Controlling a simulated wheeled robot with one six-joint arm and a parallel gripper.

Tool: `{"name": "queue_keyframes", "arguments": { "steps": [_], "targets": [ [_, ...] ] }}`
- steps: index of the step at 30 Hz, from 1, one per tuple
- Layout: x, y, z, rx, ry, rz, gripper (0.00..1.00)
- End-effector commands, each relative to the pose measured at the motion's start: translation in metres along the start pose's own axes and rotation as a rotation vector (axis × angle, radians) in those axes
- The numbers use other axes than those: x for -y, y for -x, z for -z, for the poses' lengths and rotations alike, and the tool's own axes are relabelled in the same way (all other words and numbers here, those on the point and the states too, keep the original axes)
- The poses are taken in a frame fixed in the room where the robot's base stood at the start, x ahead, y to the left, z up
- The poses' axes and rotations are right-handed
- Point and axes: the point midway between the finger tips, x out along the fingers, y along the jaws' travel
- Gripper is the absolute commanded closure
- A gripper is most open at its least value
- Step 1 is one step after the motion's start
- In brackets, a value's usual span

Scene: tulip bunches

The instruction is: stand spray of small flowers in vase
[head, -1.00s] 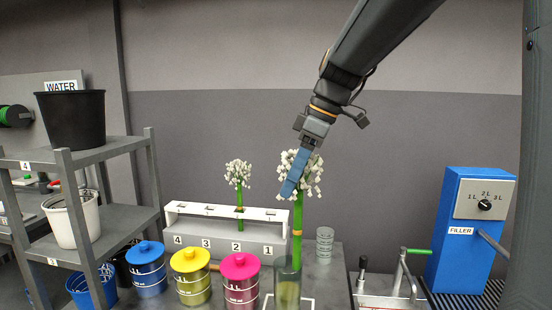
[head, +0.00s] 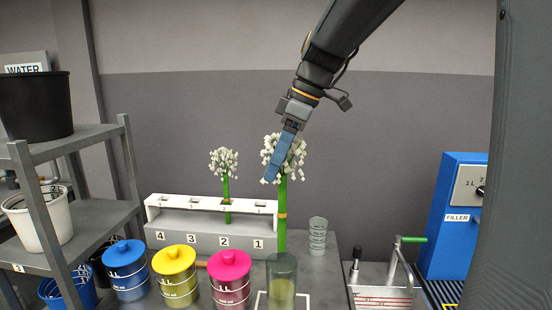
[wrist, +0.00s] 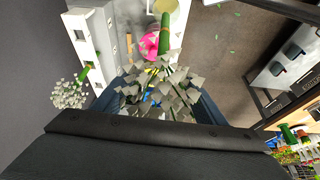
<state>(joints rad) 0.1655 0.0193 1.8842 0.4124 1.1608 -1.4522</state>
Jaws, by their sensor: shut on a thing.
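My gripper (head: 270,176) is shut on a spray of small white flowers (head: 292,150), gripped among the flower head. Its thick green stem (head: 282,232) hangs upright, with an orange band partway down. The clear greenish vase (head: 281,283) stands on the bench inside a white square outline. The stem's lower end lines up with the vase rim; I cannot tell whether it is inside or behind it. In the wrist view the flower head (wrist: 160,85) sits between my fingers, and the stem runs up toward the pale round vase (wrist: 167,5).
A white rack (head: 190,238) with numbered slots holds another white spray (head: 223,163) at slot 2. Blue, yellow and pink lidded cans (head: 230,280) stand left of the vase. A ribbed clear cup (head: 318,236) is behind right. A blue filler (head: 455,220) stands at right.

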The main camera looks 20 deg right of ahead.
Motion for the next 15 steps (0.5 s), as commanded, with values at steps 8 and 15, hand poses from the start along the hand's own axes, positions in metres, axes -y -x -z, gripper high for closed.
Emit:
{"name": "queue_keyframes", "arguments": {
  "steps": [8, 15],
  "targets": [
    [0.0, -0.026, -0.01, 0.0, -0.001, 0.001, 0.72],
    [0.0, -0.046, -0.019, 0.0, -0.001, 0.001, 0.72]
  ]
}}
